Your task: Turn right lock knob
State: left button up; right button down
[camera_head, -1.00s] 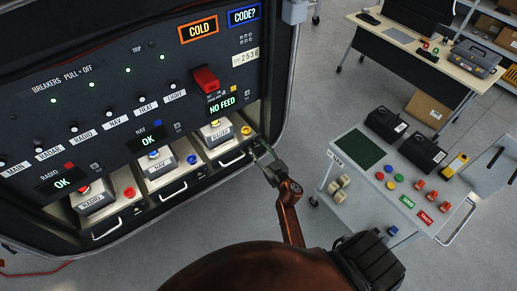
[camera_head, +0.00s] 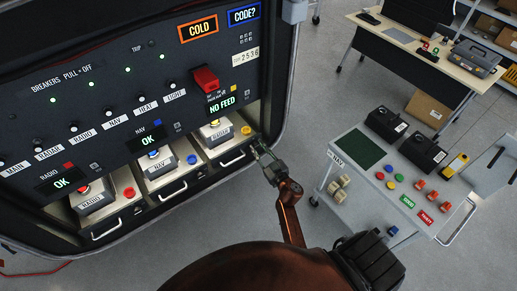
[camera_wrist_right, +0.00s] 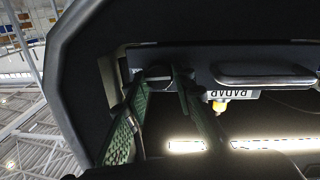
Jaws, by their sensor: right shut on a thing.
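My right gripper (camera_head: 263,152) is at the lower right corner of the black rack, by the right end of the RADAR tray (camera_head: 232,144). In the right wrist view its green-padded fingers (camera_wrist_right: 160,82) are shut on a small dark knob (camera_wrist_right: 156,74) at the tray's front edge. The fingers hide much of the knob, so its turn angle cannot be told. The RADAR module (camera_head: 215,132) with a yellow button sits in that tray. My left gripper is not in view.
The rack frame (camera_head: 284,80) rises close beside the gripper. NAV (camera_head: 160,168) and RADIO (camera_head: 95,195) modules sit in trays to the left. A cart (camera_head: 345,195) with buttons and black boxes stands to the right, with a desk (camera_head: 400,45) behind.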

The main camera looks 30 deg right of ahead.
jog(key=n+b, duration=0.1)
jog(key=n, duration=0.2)
jog(key=n+b, duration=0.1)
jog(key=shift+f+n+b, duration=0.3)
jog(key=n+b, duration=0.3)
jog(key=n, duration=0.1)
jog(key=shift+f+n+t, duration=0.1)
jog(key=shift+n+t, duration=0.3)
jog(key=n+y+b, duration=0.1)
jog(key=n+b, duration=0.1)
jog(key=n, duration=0.2)
jog(key=shift+n+b, duration=1.45)
jog(key=shift+n, duration=1.05)
jog(key=shift+y, duration=0.3)
jog(key=c, duration=1.6)
grip_release()
